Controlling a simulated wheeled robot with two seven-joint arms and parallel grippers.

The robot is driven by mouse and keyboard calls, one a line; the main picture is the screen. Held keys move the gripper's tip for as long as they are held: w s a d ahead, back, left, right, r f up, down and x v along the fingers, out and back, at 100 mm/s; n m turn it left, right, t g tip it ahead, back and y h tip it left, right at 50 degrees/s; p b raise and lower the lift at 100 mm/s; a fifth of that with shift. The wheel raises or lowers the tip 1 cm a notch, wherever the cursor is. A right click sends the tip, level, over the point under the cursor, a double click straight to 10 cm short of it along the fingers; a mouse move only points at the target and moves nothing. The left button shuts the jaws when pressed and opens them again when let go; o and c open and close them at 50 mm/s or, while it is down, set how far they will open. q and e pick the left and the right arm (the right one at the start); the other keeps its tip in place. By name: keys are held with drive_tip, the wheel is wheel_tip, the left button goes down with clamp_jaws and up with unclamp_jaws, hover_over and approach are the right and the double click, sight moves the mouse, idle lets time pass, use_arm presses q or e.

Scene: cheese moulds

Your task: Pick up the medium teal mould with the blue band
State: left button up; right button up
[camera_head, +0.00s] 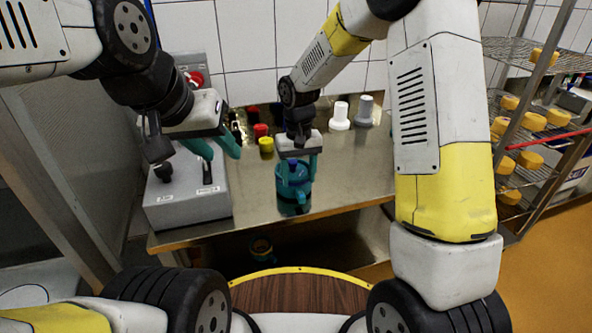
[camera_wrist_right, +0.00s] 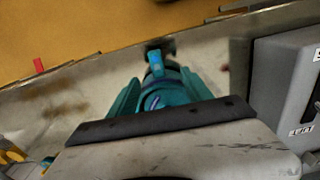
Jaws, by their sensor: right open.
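A teal mould (camera_head: 291,196) stands upright on the steel table near its front edge, with darker blue on its upper part. It also shows in the wrist view (camera_wrist_right: 173,88), partly hidden behind my right gripper's body. My right gripper (camera_head: 297,168) points down over the mould. Its teal fingers are open, one on each side of the mould; I cannot tell whether they touch it. In the wrist view the right gripper's fingers (camera_wrist_right: 163,104) flank the mould. My left gripper (camera_head: 215,150) is open and empty above the grey control box, well left of the mould.
The grey control box (camera_head: 187,197) stands at the table's left end. Yellow (camera_head: 266,145) and red (camera_head: 261,130) small pieces, and white (camera_head: 340,116) and grey (camera_head: 364,111) moulds stand behind. A teal item (camera_head: 261,247) lies below the table. A cheese rack (camera_head: 530,120) stands right.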

sight(299, 189)
wheel_tip(299, 189, down, 6)
drive_tip(key=shift+w+d+f, duration=0.1)
clamp_jaws()
idle(0.4)
